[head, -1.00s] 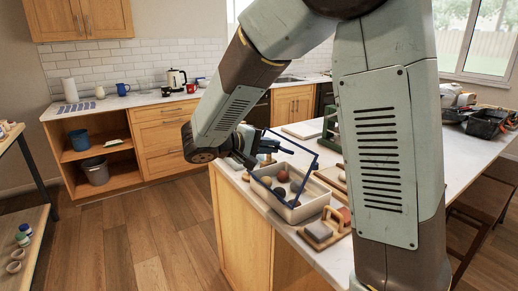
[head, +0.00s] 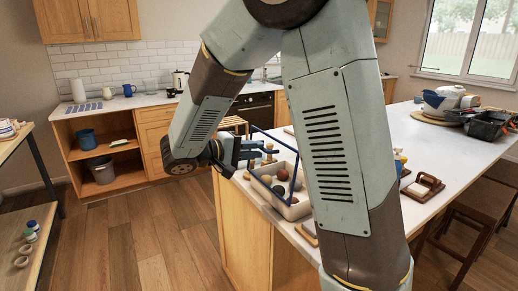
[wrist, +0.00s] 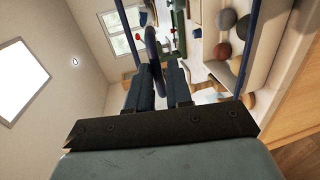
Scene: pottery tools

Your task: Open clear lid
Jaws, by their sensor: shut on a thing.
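The light bin (head: 290,211) stands near the counter's corner with several round clay-coloured lumps (head: 283,175) inside; its right part is behind my arm. Its clear lid shows mainly as a dark blue frame (head: 275,139), tilted up above the bin. My gripper (head: 268,150) is at the left side of the raised frame. In the wrist view, my gripper (wrist: 166,85) has its two fingers close around a dark blue loop handle (wrist: 153,45). The frame's bars (wrist: 245,45) run on both sides, and the open bin (wrist: 285,60) is at the right.
The white counter (head: 420,150) runs back right. A green rack (wrist: 182,25) shows in the wrist view. Wooden floor lies open left of the counter.

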